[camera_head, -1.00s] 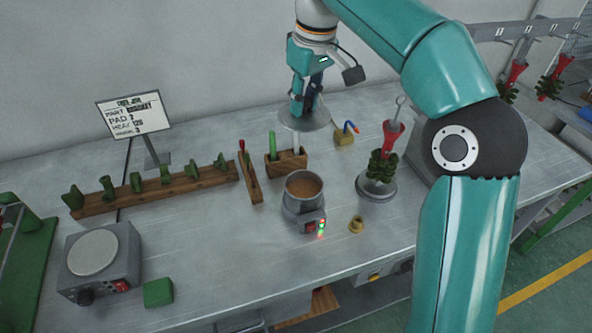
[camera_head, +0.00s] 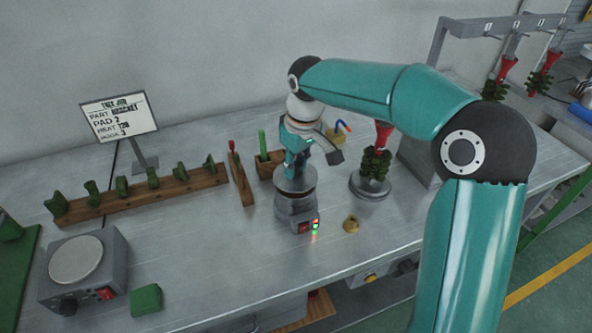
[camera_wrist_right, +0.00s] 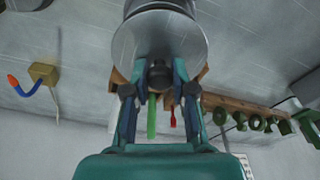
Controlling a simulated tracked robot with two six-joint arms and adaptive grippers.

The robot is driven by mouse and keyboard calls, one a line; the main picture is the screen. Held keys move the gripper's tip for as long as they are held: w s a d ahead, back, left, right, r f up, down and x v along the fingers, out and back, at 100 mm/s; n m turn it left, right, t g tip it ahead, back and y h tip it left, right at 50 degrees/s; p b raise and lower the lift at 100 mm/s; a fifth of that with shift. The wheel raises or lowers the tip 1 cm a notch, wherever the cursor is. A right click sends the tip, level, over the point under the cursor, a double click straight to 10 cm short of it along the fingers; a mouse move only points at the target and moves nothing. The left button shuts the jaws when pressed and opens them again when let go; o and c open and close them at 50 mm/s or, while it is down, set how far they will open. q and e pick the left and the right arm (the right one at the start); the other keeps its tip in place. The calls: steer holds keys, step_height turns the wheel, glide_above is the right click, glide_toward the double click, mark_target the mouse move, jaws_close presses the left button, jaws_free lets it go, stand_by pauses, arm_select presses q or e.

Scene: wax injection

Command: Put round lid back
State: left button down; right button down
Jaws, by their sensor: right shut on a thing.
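The round lid (camera_head: 294,182) is a grey metal disc with a dark knob. My right gripper (camera_head: 297,164) is shut on this knob, which shows between the two fingers in the right wrist view (camera_wrist_right: 160,75). The lid (camera_wrist_right: 150,45) fills the top middle of that view. The melting pot (camera_head: 298,210), with a red switch and a lit green display, stands directly below the lid. The lid covers the pot's opening from sight. I cannot tell whether lid and rim touch. My left gripper is not in view.
A wax tree on a round base (camera_head: 371,188) stands farther right. Wooden holders (camera_head: 241,180) are behind left. A hot plate (camera_head: 78,262) and green block (camera_head: 146,299) are at front left. The bench front is clear.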

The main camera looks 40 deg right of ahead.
mark_target(301, 178)
steer(key=shift+f, duration=0.95)
steer(key=shift+f, duration=0.15)
steer(key=c, duration=1)
jaws_free()
steer(key=shift+o, duration=0.2)
step_height(301, 178, up, 12)
steer(key=s, duration=0.2)
steer(key=shift+d+p, duration=0.15)
steer(key=shift+p, duration=0.3)
steer(key=shift+w, duration=0.1)
